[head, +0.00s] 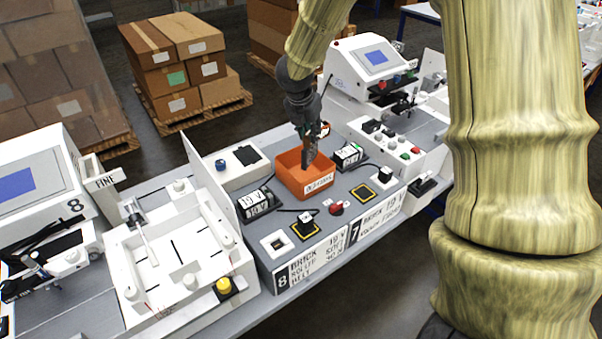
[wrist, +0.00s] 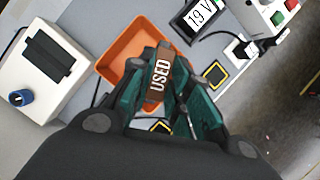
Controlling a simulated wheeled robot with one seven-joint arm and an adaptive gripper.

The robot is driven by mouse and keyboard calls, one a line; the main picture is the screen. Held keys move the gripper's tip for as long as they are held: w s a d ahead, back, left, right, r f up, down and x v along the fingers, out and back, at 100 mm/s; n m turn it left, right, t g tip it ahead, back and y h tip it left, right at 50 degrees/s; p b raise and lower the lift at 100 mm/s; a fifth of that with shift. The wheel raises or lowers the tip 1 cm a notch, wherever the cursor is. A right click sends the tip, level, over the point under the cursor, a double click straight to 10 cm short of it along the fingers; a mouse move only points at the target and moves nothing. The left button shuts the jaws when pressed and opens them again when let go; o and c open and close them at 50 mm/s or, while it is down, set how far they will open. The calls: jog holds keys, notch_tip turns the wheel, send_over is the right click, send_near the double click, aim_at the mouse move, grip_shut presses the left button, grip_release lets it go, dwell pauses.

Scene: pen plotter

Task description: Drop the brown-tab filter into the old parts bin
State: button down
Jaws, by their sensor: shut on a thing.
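The brown-tab filter (wrist: 158,82), its brown tab marked "USED", is between the fingers of my gripper (wrist: 166,78). The gripper is shut on it. The orange bin (head: 291,178) stands on the grey bench with a white label on its front that is hard to read. In the head view my gripper (head: 309,158) points down at the bin's opening, and its fingertips overlap the bin. In the wrist view the orange bin (wrist: 118,62) lies behind and below the filter. The fingers hide part of the filter and of the bin's inside.
Black 19 V power units stand left (head: 257,203) and right (head: 350,156) of the bin. A white box with a blue knob (head: 242,167) is behind left. A white upright panel (head: 215,183) is farther left. A red button (head: 336,209) and yellow-edged pads lie in front.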

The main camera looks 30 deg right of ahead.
aim_at(309, 143)
jog(key=shift+f+b, duration=1.45)
jog(key=shift+f, duration=1)
jog(key=c, duration=1.3)
grip_release()
jog(key=shift+o, duration=0.2)
jog(key=shift+r, duration=0.15)
jog(key=v, duration=1.1)
jog(key=shift+s+a+r, duration=0.2)
jog(key=shift+a+r, duration=0.05)
jog(key=shift+r, duration=0.05)
jog(key=shift+r, duration=0.1)
